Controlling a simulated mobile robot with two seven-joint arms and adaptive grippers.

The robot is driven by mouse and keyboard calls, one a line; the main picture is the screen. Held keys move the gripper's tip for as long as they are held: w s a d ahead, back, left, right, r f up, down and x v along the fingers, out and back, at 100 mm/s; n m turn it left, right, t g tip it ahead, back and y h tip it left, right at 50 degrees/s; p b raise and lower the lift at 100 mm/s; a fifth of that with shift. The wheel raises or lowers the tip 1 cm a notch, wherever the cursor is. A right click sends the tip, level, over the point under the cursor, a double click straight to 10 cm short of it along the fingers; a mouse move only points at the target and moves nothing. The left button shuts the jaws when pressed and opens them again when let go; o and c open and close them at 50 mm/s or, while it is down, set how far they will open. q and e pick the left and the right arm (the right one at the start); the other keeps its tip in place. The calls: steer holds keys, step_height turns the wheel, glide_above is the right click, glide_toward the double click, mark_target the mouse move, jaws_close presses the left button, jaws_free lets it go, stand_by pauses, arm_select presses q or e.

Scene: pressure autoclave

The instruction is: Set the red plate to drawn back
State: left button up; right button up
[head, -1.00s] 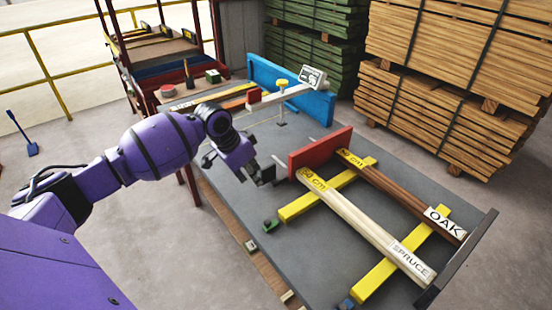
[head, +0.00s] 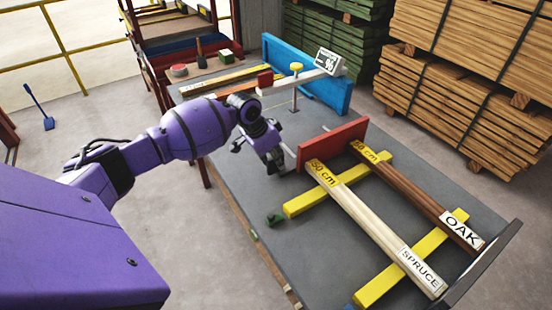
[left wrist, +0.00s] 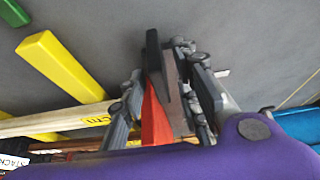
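The red plate (head: 332,143) stands upright across the grey table, at the far ends of the spruce plank (head: 375,230) and the oak plank (head: 410,192). My left gripper (head: 276,166) points down beside the plate's left end. In the left wrist view, part of the red plate (left wrist: 156,120) shows between the finger links of my left gripper (left wrist: 168,48). The fingertips are close together, and I cannot tell whether they touch or hold the plate. My right gripper is not in view.
Yellow bars (head: 335,185) lie under the planks. A blue fence (head: 310,75), a yellow-topped post (head: 296,68) and a white display (head: 330,62) stand behind the plate. A small green block (head: 275,220) sits at the table's left edge. Lumber stacks stand at the right.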

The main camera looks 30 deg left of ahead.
arm_select(q)
steer(key=c, duration=0.7)
jaws_close()
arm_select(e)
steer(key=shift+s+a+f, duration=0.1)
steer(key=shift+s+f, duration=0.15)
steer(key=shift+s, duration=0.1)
